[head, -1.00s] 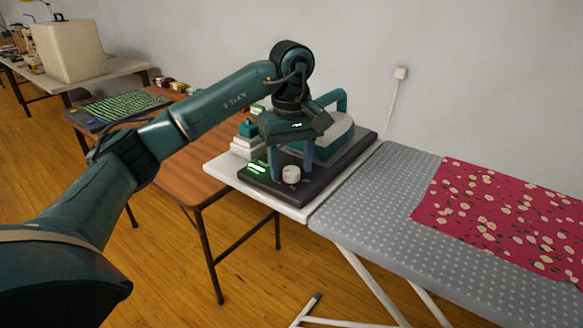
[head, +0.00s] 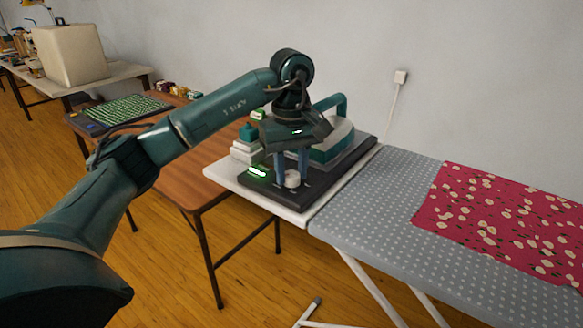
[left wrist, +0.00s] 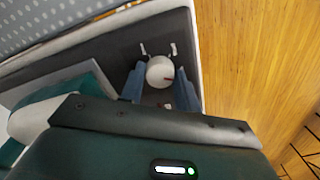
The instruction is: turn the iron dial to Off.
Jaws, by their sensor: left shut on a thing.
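The iron dial is a round white knob (head: 292,179) on the front of the dark iron base (head: 318,190). My left gripper (head: 292,178) points down over it, with a finger on each side, shut on the knob. In the left wrist view the dial (left wrist: 160,72) sits between the two blue fingers and has a short red mark on its face. Small pale marks show on the base beside it; I cannot read them. The green-and-white iron (head: 335,138) rests on the base behind the gripper. My right gripper is not in view.
The grey dotted ironing board (head: 370,215) with red floral cloth (head: 500,215) extends right. A wooden table (head: 185,150) with a green-patterned mat (head: 125,112) stands left. A wall socket (head: 401,77) holds a cord.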

